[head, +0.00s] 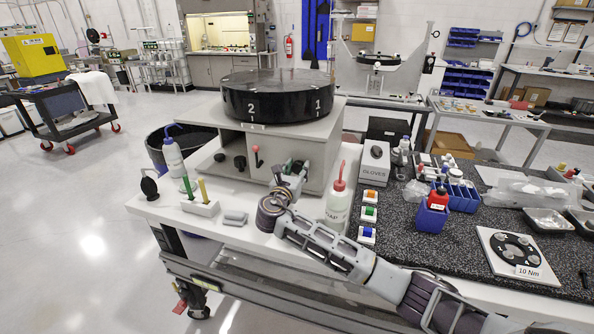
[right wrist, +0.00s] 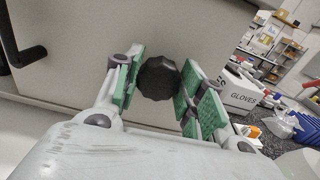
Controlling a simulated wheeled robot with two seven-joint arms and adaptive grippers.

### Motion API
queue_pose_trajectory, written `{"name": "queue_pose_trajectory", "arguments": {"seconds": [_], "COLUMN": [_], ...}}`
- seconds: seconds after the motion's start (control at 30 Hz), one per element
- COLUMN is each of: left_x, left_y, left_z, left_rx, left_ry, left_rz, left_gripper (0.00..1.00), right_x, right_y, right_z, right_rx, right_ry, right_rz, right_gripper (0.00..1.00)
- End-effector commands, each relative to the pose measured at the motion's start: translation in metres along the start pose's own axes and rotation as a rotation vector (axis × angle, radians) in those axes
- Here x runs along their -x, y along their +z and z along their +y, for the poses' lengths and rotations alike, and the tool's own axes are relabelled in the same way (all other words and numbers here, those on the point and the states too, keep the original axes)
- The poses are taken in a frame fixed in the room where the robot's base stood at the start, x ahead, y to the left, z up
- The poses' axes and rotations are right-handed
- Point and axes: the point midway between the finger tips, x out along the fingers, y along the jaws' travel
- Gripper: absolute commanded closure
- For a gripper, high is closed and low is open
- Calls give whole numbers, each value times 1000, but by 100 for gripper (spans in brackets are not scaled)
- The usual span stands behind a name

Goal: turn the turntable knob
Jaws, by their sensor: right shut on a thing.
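The black turntable (head: 262,105), marked 2 and 1 on its side, sits on top of a grey cabinet (head: 312,133) on the bench. The black ridged turntable knob (right wrist: 158,78) is on the cabinet's front face in the right wrist view. My right gripper (right wrist: 160,84) has its green pads on either side of the knob and is shut on it. In the head view my right gripper (head: 291,172) is at the cabinet front and hides the knob. My left gripper is not in view.
A black crank handle (right wrist: 30,56) is left of the knob. A red-tipped squeeze bottle (head: 339,205) stands close beside my right arm. A white pen holder (head: 201,207) and blue-capped bottle (head: 174,158) are at left. A gloves box (head: 375,163) stands right of the cabinet.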

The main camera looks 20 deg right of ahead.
Motion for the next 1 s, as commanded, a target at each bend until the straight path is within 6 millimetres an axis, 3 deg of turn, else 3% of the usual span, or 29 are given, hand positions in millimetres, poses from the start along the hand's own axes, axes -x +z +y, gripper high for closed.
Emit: {"name": "queue_pose_trajectory", "arguments": {"seconds": [0.47,1.0], "left_x": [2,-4], "left_y": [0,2], "left_z": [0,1], "left_rx": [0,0], "left_ry": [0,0], "left_rz": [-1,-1], "left_gripper": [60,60], "right_x": [0,1], "right_y": [0,-2], "right_z": [0,-2], "right_rx": [-147,-607], "right_ry": [-1,0], "right_rz": [2,1], "right_gripper": [84,84]}}
